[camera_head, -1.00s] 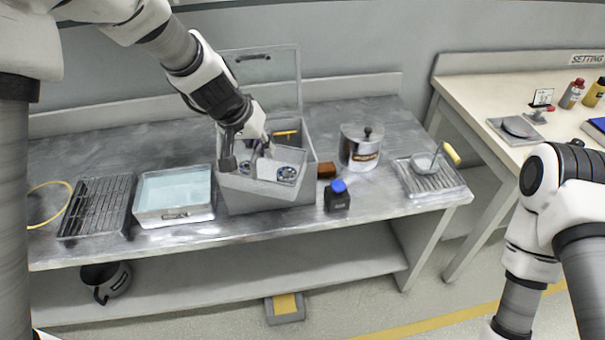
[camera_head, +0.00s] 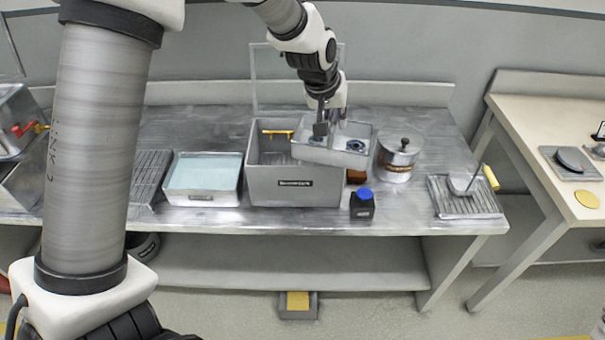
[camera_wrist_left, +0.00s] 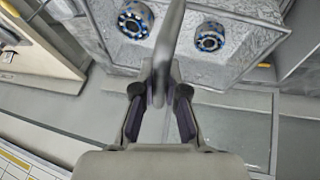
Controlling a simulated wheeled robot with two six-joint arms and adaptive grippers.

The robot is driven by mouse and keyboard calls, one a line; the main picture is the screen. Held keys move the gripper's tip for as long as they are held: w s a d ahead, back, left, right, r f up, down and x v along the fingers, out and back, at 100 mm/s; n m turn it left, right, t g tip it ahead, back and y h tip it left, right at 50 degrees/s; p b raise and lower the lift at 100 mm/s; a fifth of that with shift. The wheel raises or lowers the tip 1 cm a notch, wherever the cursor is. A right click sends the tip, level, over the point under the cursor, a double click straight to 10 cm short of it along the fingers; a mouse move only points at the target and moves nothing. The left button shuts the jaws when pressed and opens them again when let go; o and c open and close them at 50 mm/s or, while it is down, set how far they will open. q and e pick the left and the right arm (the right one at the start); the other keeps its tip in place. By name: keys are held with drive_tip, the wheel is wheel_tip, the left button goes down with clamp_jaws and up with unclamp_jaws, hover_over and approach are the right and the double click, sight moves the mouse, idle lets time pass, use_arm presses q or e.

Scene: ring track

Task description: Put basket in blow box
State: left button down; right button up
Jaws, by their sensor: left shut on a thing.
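The basket (camera_head: 328,154) is a small grey metal tray with two blue-and-silver ring bearings inside. My left gripper (camera_head: 330,126) is shut on its upright handle, and the wrist view shows the fingers (camera_wrist_left: 160,98) closed around that handle (camera_wrist_left: 170,42) above the basket floor (camera_wrist_left: 175,62). The basket is held up, slightly tilted, over the right part of the blow box and overlapping its right wall in the head view. The blow box (camera_head: 295,190) is a large grey open box with a label on its front and a raised clear lid (camera_head: 270,75). My right gripper is not in view.
Left of the box are a tray of pale blue liquid (camera_head: 203,172) and a dark rack (camera_head: 150,175). Right of it are a blue-capped bottle (camera_head: 362,206), a brown block (camera_head: 356,177), a lidded metal pot (camera_head: 398,160) and a ribbed tray (camera_head: 462,205).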

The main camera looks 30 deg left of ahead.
use_arm(q)
drive_tip(key=shift+n+y, duration=0.3)
drive_tip(key=shift+n, duration=0.5)
drive_tip(key=a, duration=0.2)
drive_tip(key=w+a, duration=0.1)
drive_tip(key=a, duration=0.1)
drive_tip(key=w+a, duration=0.1)
drive_tip(key=a, duration=0.1)
drive_tip(key=shift+f+b, duration=0.2)
drive_tip(key=shift+b, duration=0.1)
drive_tip(key=shift+n, duration=0.5)
drive_tip(key=a+f+b, duration=0.1)
drive_tip(key=a+f, duration=0.1)
drive_tip(key=f, duration=0.3)
drive_tip(key=a+f+b, duration=0.1)
drive_tip(key=a+f, duration=0.1)
drive_tip(key=f, duration=0.3)
drive_tip(key=a+f+b, duration=0.1)
drive_tip(key=a+f, duration=0.1)
drive_tip(key=f, duration=0.4)
drive_tip(key=shift+w+f, duration=0.1)
drive_tip(key=shift+w, duration=0.3)
drive_tip(key=shift+f, duration=0.1)
drive_tip(key=c, duration=1.2)
unclamp_jaws()
